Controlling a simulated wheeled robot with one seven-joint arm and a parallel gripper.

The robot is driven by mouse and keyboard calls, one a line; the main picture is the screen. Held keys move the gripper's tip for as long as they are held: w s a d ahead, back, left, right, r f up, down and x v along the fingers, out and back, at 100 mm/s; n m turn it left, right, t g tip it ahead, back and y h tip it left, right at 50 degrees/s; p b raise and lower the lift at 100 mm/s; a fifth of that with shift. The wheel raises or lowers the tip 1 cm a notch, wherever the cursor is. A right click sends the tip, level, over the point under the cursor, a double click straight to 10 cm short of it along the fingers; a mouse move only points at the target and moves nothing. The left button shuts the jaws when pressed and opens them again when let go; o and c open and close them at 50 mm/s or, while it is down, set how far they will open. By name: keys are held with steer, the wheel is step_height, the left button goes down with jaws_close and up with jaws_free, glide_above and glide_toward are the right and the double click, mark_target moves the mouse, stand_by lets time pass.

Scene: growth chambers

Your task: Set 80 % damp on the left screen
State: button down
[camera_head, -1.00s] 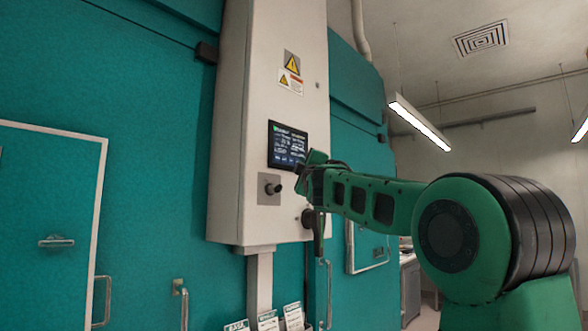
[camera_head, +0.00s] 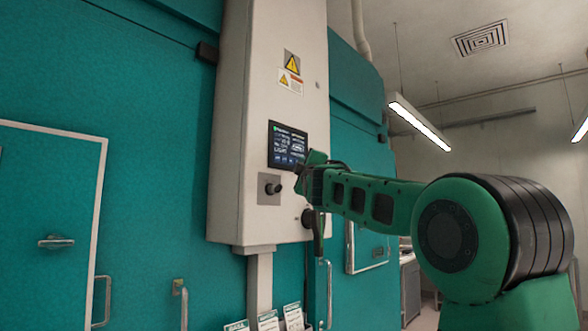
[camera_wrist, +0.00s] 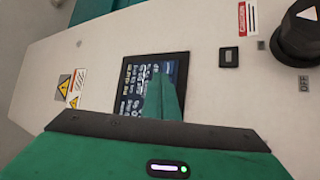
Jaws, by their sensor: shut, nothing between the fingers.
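The screen (camera_head: 288,145) is a dark touch panel with rows of small light text, set in the white cabinet; its text is too small to read. A light outlined box shows on its right half. My gripper (camera_head: 302,170) is shut and empty at the screen's lower right edge. In the wrist view the screen (camera_wrist: 133,88) appears turned, and my green gripper (camera_wrist: 166,92) covers its right part. I cannot tell whether the fingertips touch the glass.
A black knob (camera_head: 272,189) on a grey plate sits below the screen. Warning labels (camera_head: 291,75) are above it. A large dark rotary switch (camera_wrist: 300,38) marked OFF shows in the wrist view. Teal chamber doors (camera_head: 50,200) flank the cabinet.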

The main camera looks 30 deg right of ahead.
steer(key=shift+s+d, duration=0.2)
steer(key=shift+s, duration=0.3)
steer(key=shift+s+d, duration=0.3)
steer(key=shift+s, duration=0.5)
steer(key=shift+s+d, duration=0.25)
steer(key=shift+s, duration=0.5)
steer(key=shift+s+d, duration=0.3)
steer(key=shift+s, duration=0.5)
steer(key=shift+f, duration=0.1)
